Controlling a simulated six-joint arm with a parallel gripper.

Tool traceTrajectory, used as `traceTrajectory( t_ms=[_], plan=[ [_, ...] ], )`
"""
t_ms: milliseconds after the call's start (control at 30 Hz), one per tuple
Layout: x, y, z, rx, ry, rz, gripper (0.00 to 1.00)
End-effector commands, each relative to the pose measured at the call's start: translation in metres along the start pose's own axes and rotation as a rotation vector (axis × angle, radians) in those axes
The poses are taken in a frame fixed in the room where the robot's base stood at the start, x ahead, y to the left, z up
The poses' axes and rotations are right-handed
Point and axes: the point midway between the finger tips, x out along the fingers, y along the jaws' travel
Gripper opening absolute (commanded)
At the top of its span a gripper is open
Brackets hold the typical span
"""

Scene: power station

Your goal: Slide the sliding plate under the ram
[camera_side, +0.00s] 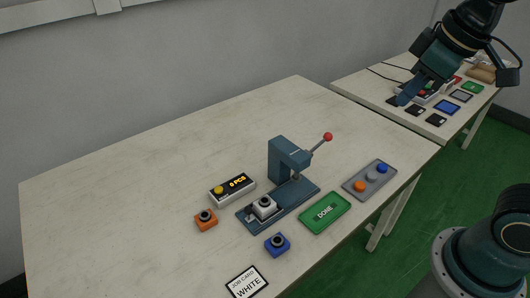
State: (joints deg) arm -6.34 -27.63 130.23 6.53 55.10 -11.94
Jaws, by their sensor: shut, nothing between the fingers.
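A small blue-grey press stands mid-table with its ram (295,176) under an overhanging head and a lever ending in a red knob (327,137). Its long base runs toward the front left. The sliding plate (250,215) seems to be at the base's front-left end, clear of the ram, with a white block with a dark top (265,205) on it. My gripper (403,98) is shut and empty, high at the upper right, far from the press.
Around the press are an orange block (206,220), a blue block (277,244), a counter box reading 0 PCS (233,190), a green DONE tray (325,213), a grey tray with coloured pegs (370,179) and a WHITE job card (247,283). The table's left is clear.

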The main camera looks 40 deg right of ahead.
Motion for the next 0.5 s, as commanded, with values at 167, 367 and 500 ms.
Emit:
traceTrajectory(
  t_ms=[167, 367, 500],
  plan=[
    [0.006, -0.002, -0.029, -0.086, -0.042, 0.0, 0.0],
    [0.015, -0.008, -0.06, -0.18, -0.086, -0.001, 0.0],
    [0.024, -0.014, -0.081, -0.247, -0.116, -0.002, 0.0]
  ],
)
